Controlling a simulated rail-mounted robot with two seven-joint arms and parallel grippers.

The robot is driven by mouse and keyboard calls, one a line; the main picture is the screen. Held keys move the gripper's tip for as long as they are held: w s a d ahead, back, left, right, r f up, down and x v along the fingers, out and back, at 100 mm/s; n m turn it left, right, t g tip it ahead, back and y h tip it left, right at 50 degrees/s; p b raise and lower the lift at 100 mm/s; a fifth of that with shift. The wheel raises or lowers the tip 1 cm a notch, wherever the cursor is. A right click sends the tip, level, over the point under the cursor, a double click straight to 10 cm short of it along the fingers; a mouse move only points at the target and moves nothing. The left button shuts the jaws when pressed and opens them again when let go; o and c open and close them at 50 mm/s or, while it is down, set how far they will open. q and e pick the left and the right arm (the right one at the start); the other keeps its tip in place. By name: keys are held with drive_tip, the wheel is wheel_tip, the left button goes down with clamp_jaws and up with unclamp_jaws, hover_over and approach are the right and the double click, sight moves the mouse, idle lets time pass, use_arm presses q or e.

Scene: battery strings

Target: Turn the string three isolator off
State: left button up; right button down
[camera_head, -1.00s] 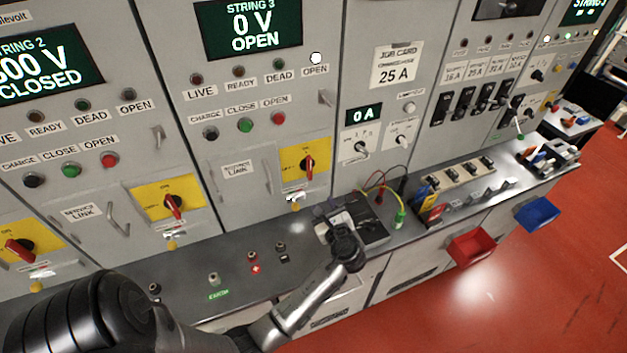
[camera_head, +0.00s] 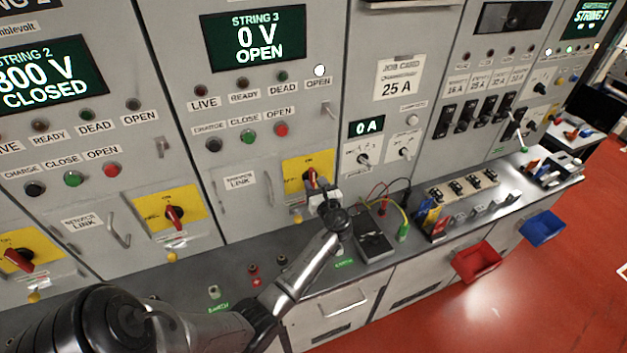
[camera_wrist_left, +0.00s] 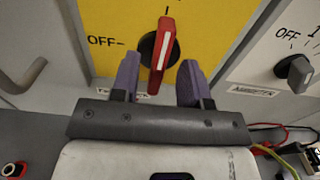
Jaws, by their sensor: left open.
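The string three isolator is a red handle (camera_head: 311,177) on a yellow plate (camera_head: 294,164) under the String 3 display. In the left wrist view the red handle (camera_wrist_left: 162,52) stands nearly upright, with the OFF mark to its left on the yellow plate (camera_wrist_left: 110,20). My left gripper (camera_head: 317,188) is in front of the plate and partly hides it. In the wrist view the left gripper (camera_wrist_left: 159,78) is open, with its purple fingers either side of the handle's lower end; I cannot tell whether they touch it. My right gripper is not in view.
The String 3 display (camera_head: 254,37) reads 0 V OPEN, and the white OPEN lamp (camera_head: 319,70) is lit. The String 2 isolator (camera_head: 174,216) is to the left. A dark meter (camera_head: 373,240) with leads lies on the bench below.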

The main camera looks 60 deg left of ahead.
use_arm(q)
drive_tip(key=shift+w+a, duration=0.15)
drive_tip(key=shift+a, duration=0.85)
clamp_jaws()
